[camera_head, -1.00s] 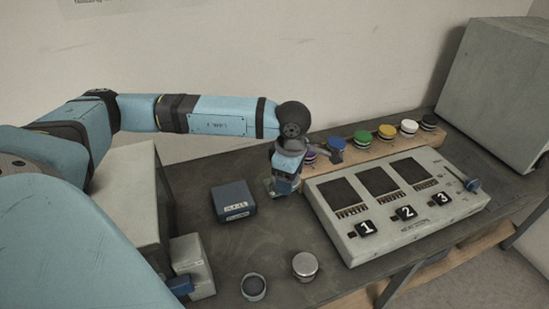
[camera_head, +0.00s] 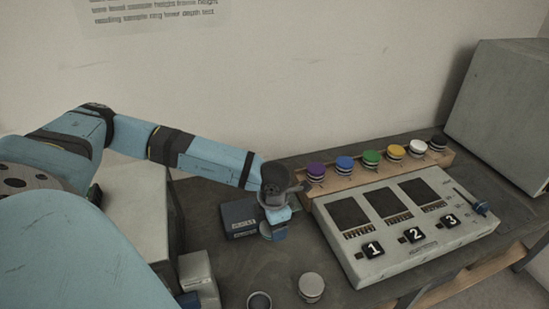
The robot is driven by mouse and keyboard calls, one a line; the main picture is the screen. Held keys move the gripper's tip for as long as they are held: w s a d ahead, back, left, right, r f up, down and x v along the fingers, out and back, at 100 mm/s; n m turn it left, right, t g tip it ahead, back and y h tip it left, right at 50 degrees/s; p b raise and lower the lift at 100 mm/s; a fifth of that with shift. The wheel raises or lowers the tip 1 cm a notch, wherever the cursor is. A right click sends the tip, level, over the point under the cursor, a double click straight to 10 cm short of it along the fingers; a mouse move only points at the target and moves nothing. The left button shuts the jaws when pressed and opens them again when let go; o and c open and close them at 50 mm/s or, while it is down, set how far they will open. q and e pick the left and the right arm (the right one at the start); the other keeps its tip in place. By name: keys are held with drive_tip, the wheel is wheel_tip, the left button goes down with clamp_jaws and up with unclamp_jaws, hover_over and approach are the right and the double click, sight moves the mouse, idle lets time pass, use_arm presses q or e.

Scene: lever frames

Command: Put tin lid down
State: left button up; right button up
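A round silver tin (camera_head: 311,286) with a pale flat top stands near the table's front edge. A round piece with a pale rim and dark inside (camera_head: 259,301) is left of it, cut by the picture's bottom edge. I cannot tell for sure which piece is the tin lid. My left gripper (camera_head: 273,232) points down over the table, behind these two pieces and between the dark blue box and the panel. Its fingers are small and partly hidden by the wrist, so I cannot tell whether they hold anything. My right gripper is not in view.
A dark blue box (camera_head: 239,220) is just left of my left gripper. A grey panel (camera_head: 404,258) with numbered buttons 1, 2 and 3 stands to the right. A wooden rack (camera_head: 400,166) with several coloured knobs runs behind it. A large grey box (camera_head: 500,115) stands at far right.

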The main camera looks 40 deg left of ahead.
sight(274, 252)
use_arm(q)
wheel_tip(274, 252, down, 10)
drive_tip(key=shift+f, duration=0.2)
idle(0.3)
drive_tip(key=shift+f, duration=0.2)
drive_tip(key=o, duration=0.9)
drive_tip(key=shift+r, duration=0.15)
wheel_tip(274, 252, up, 12)
drive_tip(key=shift+r, duration=0.1)
drive_tip(key=shift+d, duration=0.1)
